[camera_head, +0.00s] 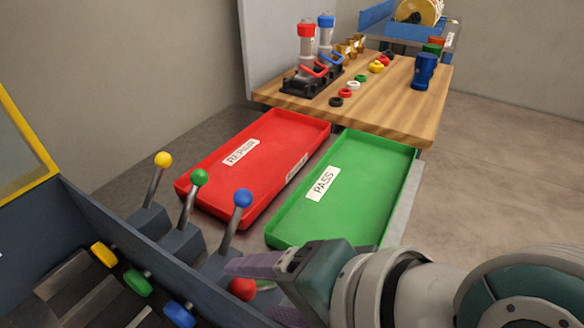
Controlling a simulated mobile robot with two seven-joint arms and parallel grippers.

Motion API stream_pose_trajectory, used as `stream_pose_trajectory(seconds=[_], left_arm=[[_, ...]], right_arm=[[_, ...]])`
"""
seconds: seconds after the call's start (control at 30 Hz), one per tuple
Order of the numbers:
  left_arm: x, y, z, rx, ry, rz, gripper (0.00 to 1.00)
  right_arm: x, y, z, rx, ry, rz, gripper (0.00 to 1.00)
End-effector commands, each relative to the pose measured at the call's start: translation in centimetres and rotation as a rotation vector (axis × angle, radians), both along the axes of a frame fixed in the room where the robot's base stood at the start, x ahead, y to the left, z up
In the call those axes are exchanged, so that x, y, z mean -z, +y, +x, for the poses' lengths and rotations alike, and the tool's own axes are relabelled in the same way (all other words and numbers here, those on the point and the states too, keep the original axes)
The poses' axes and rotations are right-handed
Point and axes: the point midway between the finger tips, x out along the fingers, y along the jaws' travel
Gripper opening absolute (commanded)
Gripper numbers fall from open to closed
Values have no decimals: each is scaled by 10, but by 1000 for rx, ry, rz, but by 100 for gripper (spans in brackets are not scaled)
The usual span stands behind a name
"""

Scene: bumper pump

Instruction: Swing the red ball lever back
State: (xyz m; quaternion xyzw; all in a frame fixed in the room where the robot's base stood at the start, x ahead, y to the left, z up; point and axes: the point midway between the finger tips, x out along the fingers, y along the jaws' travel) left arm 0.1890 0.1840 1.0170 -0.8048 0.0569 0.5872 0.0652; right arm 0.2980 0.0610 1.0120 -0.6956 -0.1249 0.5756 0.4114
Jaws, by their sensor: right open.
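The red ball (242,288) of a lever shows low in the picture, nearest me in the row of levers. Its shaft is hidden. My right gripper (252,291) comes in from the right and is open. One purple-grey finger lies above the ball in the picture and the other below it, so the ball appears between them. I cannot tell whether a finger touches it. My left gripper is not in view.
Levers with blue (243,198), green (199,178) and yellow (163,159) balls stand upright beside it on a dark machine. A wooden table (420,112) with parts stands at the back.

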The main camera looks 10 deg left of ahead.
Motion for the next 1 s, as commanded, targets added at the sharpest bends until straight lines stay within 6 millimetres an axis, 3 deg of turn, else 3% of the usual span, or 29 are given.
stream_pose_trajectory(seconds=[0.2, 0.53, 1.0], left_arm=[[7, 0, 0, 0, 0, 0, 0], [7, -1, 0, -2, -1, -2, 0], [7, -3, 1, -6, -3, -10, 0]], right_arm=[[17, 15, 7, 1, -1, 0, 66], [18, 17, 8, 0, -1, -1, 66], [18, 17, 8, 0, -1, -1, 13]])
